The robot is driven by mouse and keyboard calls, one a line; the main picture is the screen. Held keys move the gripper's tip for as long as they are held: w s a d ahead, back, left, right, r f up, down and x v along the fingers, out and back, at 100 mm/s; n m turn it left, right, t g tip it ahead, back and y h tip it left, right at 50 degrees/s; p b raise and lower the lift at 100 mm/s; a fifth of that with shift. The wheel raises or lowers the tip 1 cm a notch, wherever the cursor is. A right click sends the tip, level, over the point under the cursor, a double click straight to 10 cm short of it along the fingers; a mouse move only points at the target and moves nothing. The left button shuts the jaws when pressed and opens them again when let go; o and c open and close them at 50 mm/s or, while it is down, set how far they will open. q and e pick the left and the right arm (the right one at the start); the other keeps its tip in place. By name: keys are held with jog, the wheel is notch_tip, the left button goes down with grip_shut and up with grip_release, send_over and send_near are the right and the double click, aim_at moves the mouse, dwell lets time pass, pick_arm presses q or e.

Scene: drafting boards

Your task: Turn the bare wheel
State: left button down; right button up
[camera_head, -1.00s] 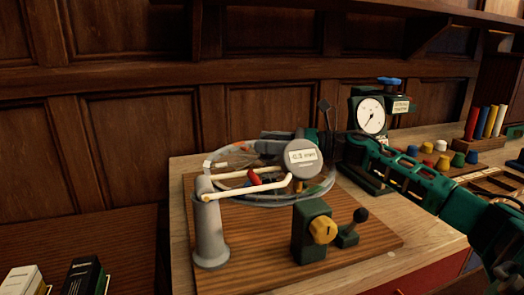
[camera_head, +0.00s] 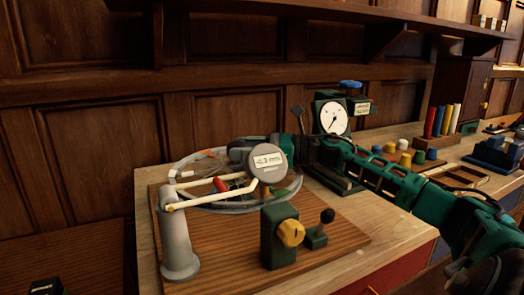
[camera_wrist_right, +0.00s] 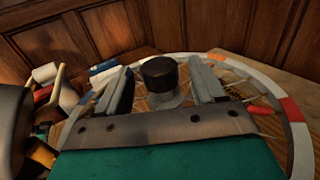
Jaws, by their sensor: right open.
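The wheel is a large pale ring (camera_head: 215,208) lying flat over the wooden board, partly hidden by a grey round head and cream rods in front of it. In the right wrist view its rim (camera_wrist_right: 262,80) curves around the far side, with orange, white and red sections. A black knob (camera_wrist_right: 158,71) on a grey base stands inside the ring. My right gripper (camera_wrist_right: 160,88) is open, with one finger on each side of the knob; I cannot tell whether they touch it. In the head view its fingertips are hidden behind the grey head.
The grey post (camera_head: 177,240) carries jointed cream rods and the grey labelled head (camera_head: 266,157). A green block with a yellow knob (camera_head: 290,233) and a small black lever (camera_head: 326,217) stand in front. A dial gauge (camera_head: 333,117) stands behind my right arm.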

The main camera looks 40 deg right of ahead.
pick_arm(q)
jog(key=shift+f+b, duration=0.35)
jog(key=shift+f, duration=0.15)
pick_arm(e)
jog(key=shift+v, duration=2.7)
pick_arm(q)
jog(key=shift+f, duration=0.1)
pick_arm(e)
jog(key=shift+r, duration=0.15)
